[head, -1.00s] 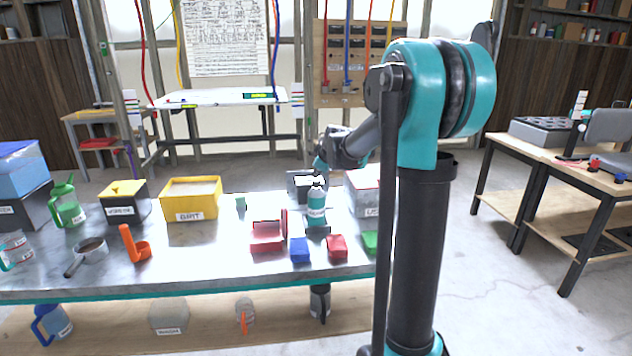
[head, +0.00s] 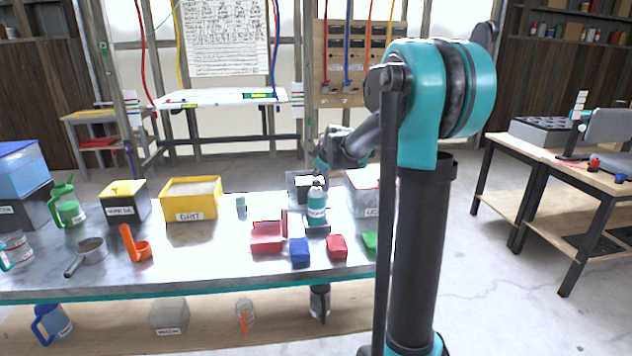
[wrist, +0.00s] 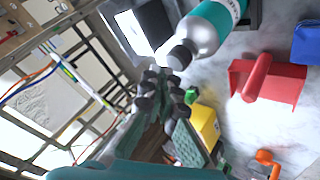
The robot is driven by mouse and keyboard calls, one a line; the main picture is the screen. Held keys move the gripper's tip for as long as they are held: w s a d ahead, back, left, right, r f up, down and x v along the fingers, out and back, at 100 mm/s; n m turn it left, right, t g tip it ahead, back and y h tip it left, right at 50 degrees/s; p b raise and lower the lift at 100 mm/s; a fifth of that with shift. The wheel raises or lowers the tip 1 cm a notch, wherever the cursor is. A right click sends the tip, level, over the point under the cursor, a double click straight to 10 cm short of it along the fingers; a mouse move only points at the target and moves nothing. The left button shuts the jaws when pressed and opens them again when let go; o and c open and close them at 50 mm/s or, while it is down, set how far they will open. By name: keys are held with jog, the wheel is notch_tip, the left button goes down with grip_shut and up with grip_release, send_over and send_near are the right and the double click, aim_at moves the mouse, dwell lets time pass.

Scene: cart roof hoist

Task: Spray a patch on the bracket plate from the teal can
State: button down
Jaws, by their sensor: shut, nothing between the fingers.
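In the head view the fingertips are hard to make out above the can. A grey upright piece with a pale face (wrist: 133,32) is beside the can; it may be the bracket plate, but I cannot be sure.
A red holder (head: 266,243), a blue block (head: 299,250) and a red block (head: 337,246) lie in front of the can. A yellow grit bin (head: 191,207) and an orange scoop (head: 142,250) are to the left. A white bin (head: 366,200) stands right of the can.

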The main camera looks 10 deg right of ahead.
aim_at(317, 181)
jog(key=shift+f, duration=0.2)
jog(key=shift+f, duration=0.25)
dwell(0.6)
jog(key=shift+r, duration=0.45)
jog(key=shift+r, duration=0.15)
jog(key=shift+r, duration=2.9)
